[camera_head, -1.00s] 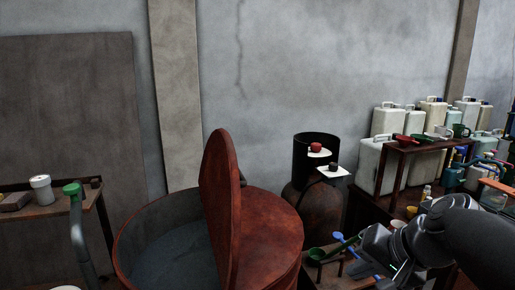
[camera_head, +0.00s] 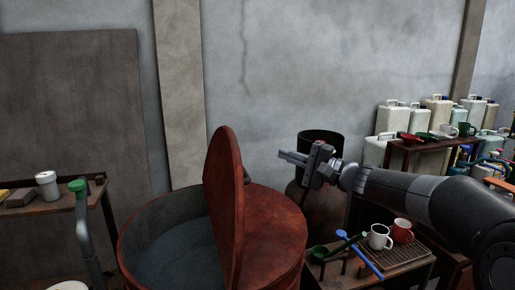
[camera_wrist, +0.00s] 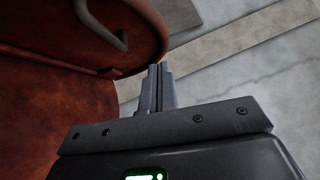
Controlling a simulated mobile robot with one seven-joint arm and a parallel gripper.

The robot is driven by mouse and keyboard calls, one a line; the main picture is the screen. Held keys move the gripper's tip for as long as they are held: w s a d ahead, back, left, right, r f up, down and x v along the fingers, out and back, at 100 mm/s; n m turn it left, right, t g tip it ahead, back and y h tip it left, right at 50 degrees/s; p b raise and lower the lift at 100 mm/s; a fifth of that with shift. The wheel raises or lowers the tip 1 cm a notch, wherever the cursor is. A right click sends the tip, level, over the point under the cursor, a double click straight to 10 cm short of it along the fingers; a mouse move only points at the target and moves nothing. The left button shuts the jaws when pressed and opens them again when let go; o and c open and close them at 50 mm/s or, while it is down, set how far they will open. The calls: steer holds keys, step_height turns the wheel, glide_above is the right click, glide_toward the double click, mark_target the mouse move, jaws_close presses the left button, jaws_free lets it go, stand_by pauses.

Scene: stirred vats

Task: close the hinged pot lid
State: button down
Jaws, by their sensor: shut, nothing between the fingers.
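The pot (camera_head: 272,222) is a big rust-red vat. Its hinged half lid (camera_head: 224,205) stands upright on edge across the middle, and the left half of the vat is open over grey contents (camera_head: 180,250). The right half of the top is covered. My gripper (camera_head: 281,158) is shut and empty, to the right of the lid and above the covered half, pointing left, apart from the lid. In the wrist view the lid (camera_wrist: 145,50) with a bent bar handle (camera_wrist: 105,28) is at upper left, and my gripper's closed fingers (camera_wrist: 160,72) point toward its edge.
A dark barrel (camera_head: 322,142) stands behind my arm. A low table (camera_head: 400,265) at lower right holds a white mug (camera_head: 379,237), a red mug (camera_head: 402,231) and ladles. Several canisters (camera_head: 400,118) stand at the right wall. A side table (camera_head: 60,212) is at left.

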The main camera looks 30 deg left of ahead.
steer(key=r, duration=0.1)
glide_above(243, 167)
steer(key=w+d, duration=0.3)
steer(key=s+a, duration=0.1)
steer(key=s+a+r, duration=0.1)
steer(key=a, duration=0.1)
steer(key=shift+s+r, duration=0.1)
steer(key=shift+s, duration=0.2)
